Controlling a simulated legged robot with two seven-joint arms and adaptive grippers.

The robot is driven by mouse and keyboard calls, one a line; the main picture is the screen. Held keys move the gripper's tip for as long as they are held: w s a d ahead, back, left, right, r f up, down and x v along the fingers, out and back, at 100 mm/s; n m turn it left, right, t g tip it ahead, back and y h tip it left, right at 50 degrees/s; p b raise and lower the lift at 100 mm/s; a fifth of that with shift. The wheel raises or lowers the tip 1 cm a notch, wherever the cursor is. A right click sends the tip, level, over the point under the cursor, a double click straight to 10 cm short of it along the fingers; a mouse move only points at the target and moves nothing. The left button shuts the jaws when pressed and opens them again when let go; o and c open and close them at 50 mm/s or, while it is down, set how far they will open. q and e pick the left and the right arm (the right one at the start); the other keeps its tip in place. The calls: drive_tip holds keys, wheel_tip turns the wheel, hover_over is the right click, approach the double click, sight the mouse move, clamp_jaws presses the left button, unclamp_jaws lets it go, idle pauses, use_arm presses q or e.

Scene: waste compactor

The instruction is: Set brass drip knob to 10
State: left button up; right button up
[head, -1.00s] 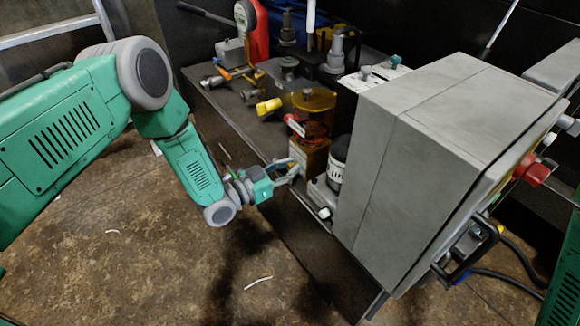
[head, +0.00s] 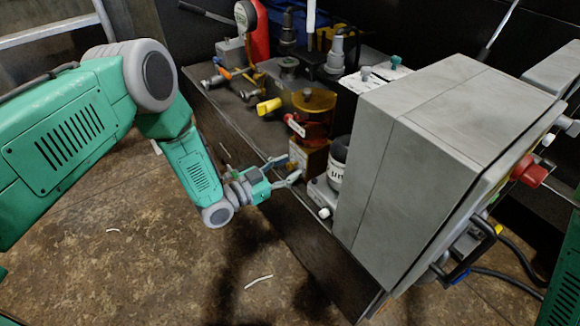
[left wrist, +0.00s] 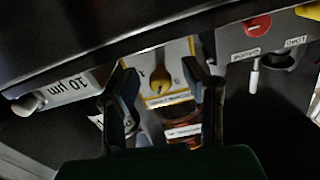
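The brass drip knob (left wrist: 161,80) shows in the left wrist view on a pale, yellow-edged dial plate (left wrist: 168,98). The dial marks are too small to read. In the head view the brass-coloured block (head: 310,158) sits under the amber bowl, and I cannot make out the knob clearly there. My left gripper (head: 287,170) is in front of this block with its fingers spread. In the left wrist view the open gripper (left wrist: 158,68) has one finger on each side of the knob, with visible gaps. My right gripper is out of view.
A large grey box (head: 430,140) stands just right of the gripper. A white-labelled cylinder (head: 338,160) is beside the block, marked 10 µm in the wrist view (left wrist: 70,86).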

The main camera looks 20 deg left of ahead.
use_arm(q)
drive_tip(key=v, duration=1.1)
drive_tip(key=shift+a, duration=0.2)
drive_tip(key=shift+s, duration=0.1)
drive_tip(key=s+f+n+g+y, duration=0.5)
drive_tip(key=s+f+g+y, duration=0.2)
drive_tip(key=s+f, duration=0.3)
drive_tip(key=s+a+r+n+g+y, duration=0.1)
drive_tip(key=s+a+n+g+y, duration=0.15)
drive_tip(key=s, duration=0.55)
drive_tip(key=s+a+n+g+y, duration=0.1)
drive_tip(key=s+g, duration=0.3)
drive_tip(key=s, duration=0.5)
wheel_tip(320, 180, up, 17)
drive_tip(key=p, duration=1.6)
drive_tip(key=shift+s+a+r+p, duration=0.25)
drive_tip(key=shift+s+a+p, duration=0.1)
drive_tip(key=shift+a+p, duration=0.05)
drive_tip(key=shift+f+y, duration=0.1)
drive_tip(key=shift+y, duration=0.15)
